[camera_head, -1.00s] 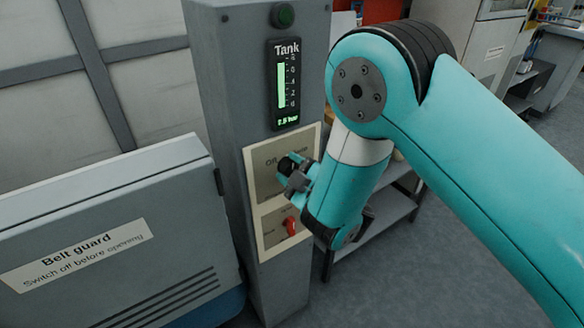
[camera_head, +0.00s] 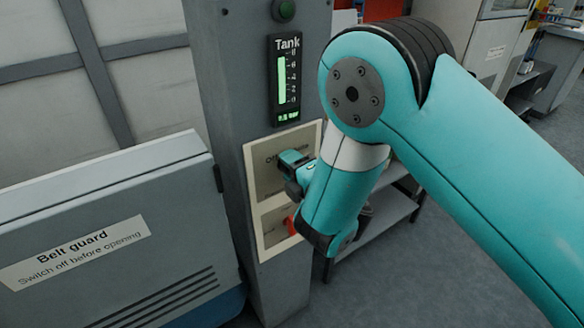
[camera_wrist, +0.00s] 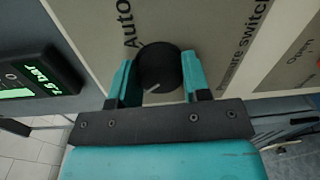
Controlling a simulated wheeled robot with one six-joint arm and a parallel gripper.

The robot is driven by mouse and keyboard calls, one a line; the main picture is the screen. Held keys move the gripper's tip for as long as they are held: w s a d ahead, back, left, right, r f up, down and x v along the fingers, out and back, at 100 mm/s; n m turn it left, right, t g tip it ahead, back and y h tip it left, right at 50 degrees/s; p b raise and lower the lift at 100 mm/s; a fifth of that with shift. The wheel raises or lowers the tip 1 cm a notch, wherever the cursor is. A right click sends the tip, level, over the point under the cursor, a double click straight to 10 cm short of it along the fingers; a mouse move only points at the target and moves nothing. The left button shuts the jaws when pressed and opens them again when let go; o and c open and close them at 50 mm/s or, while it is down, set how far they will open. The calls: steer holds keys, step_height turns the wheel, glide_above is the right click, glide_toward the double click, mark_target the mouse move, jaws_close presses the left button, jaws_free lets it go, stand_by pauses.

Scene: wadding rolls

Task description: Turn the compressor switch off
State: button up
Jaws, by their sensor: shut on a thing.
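The black round knob (camera_wrist: 160,67) is on the beige pressure switch plate (camera_wrist: 90,30), which reads "Auto" and "Pressure switch". A small light mark shows at the knob's lower-left edge in the wrist view. My gripper (camera_wrist: 159,78) has one teal finger on each side of the knob and is shut on it. In the head view my gripper (camera_head: 292,165) is at the upper plate of the grey column and hides the knob.
A red handle (camera_head: 291,226) on the lower plate is partly hidden by my arm. The tank gauge (camera_head: 285,78) is above, with a green button (camera_head: 284,10) over it. The belt guard (camera_head: 110,235) stands left of the column. A shelf (camera_head: 385,220) stands behind my arm.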

steer(key=shift+s+f+n, duration=0.1)
steer(key=shift+f+n, duration=0.05)
steer(key=shift+n, duration=0.35)
steer(key=shift+d, duration=0.1)
steer(key=o, duration=0.9)
